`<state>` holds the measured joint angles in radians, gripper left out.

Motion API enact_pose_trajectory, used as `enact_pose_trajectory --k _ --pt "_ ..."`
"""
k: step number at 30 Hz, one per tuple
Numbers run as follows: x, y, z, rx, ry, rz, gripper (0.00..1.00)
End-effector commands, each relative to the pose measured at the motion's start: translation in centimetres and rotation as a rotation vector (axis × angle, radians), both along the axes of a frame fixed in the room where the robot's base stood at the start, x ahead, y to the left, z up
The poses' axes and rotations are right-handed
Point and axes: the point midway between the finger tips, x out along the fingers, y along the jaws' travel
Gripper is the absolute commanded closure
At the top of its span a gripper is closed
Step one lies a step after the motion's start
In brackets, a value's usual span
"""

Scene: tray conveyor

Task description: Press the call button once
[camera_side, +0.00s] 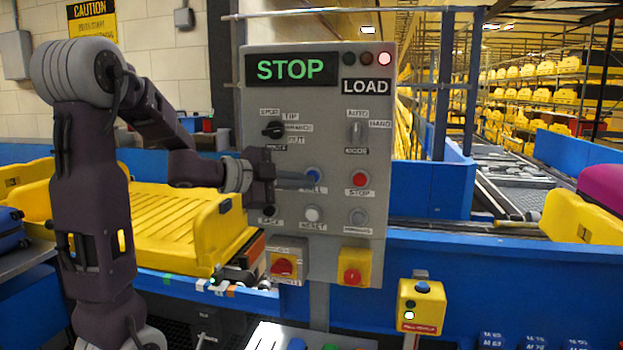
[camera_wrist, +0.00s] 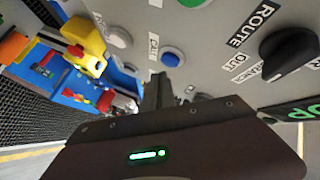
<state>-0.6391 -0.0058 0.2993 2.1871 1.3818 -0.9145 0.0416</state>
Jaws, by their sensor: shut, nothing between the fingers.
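The call button (camera_side: 313,174) is a round blue button on the grey control panel (camera_side: 330,240). Its label below is partly hidden by my fingers in the side view. In the wrist view the blue call button (camera_wrist: 171,58) sits in a pale ring, with the CALL label beside it. My gripper (camera_side: 303,182) is shut and empty, its fingers pointing at the panel just left of and slightly below the button. In the wrist view the fingertips (camera_wrist: 159,80) show close to the button, slightly off its face. I cannot tell whether they touch the panel.
Around it are a red stop button (camera_side: 360,179), a white reset button (camera_side: 312,214) and a black route knob (camera_side: 272,130). Red knobs (camera_side: 352,276) sit below.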

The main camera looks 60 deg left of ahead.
Motion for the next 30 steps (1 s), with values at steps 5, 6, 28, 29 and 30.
enact_pose_trajectory --k 5,6,28,29,30 --pt "-0.6 -0.6 0.1 0.001 -0.001 -0.001 1.0" --pt "-0.9 -0.9 0.1 0.0 -0.001 0.001 1.0" --pt "-3.5 -3.5 0.0 0.0 0.0 0.0 1.0" --pt "-3.5 -3.5 0.0 0.0 0.0 0.0 1.0" --pt "-3.5 -3.5 0.0 0.0 0.0 0.0 1.0"
